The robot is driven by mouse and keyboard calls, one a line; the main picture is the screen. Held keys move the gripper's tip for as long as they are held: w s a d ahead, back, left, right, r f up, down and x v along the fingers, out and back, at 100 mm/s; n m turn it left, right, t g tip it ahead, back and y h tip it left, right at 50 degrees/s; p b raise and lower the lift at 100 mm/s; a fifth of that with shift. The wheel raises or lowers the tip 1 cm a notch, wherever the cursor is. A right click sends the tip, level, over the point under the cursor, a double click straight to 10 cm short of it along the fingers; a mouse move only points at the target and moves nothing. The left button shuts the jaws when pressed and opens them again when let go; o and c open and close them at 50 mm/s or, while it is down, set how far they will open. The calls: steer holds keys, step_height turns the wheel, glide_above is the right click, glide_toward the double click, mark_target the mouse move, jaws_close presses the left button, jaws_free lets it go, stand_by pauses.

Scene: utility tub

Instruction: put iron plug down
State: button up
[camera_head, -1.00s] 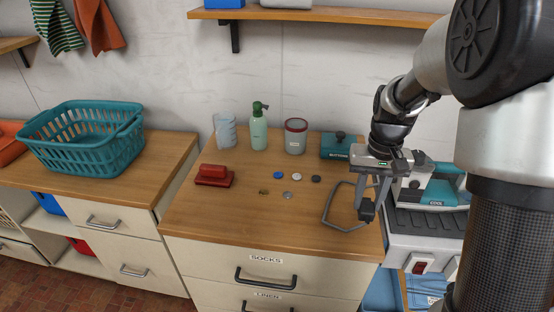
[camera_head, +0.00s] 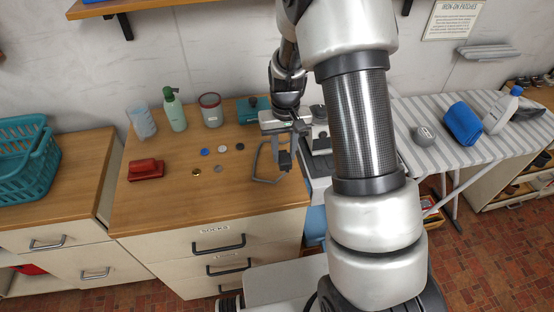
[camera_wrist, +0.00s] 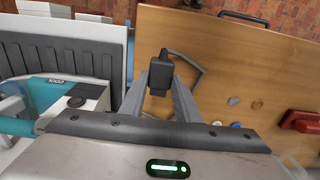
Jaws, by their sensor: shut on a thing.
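The iron plug (camera_head: 285,160) is a small black block held at the tips of my gripper (camera_head: 281,148), just over the right end of the wooden counter (camera_head: 200,205). In the wrist view the plug (camera_wrist: 160,73) sits between the two grey fingers of my gripper (camera_wrist: 161,84), which is shut on it. A grey cord (camera_wrist: 196,66) curves away from the plug across the wood, and the cord (camera_head: 256,166) also shows as an angular loop in the head view. I cannot tell whether the plug touches the counter.
Several buttons (camera_head: 205,152) and a red block-like object (camera_head: 146,169) lie left on the counter. A glass (camera_head: 141,121), a green bottle (camera_head: 175,110), a red-rimmed jar (camera_head: 211,110) and a teal box (camera_head: 252,109) stand behind. The ironing board (camera_head: 470,140) is right. Wood near the front edge is clear.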

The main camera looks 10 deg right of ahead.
mark_target(284, 163)
steer(key=shift+f, duration=2.6)
steer(key=shift+f, duration=0.1)
steer(key=shift+f, duration=0.2)
steer(key=o, duration=1)
steer(key=shift+r, duration=0.15)
steer(key=shift+o, duration=0.2)
steer(key=shift+r, duration=0.1)
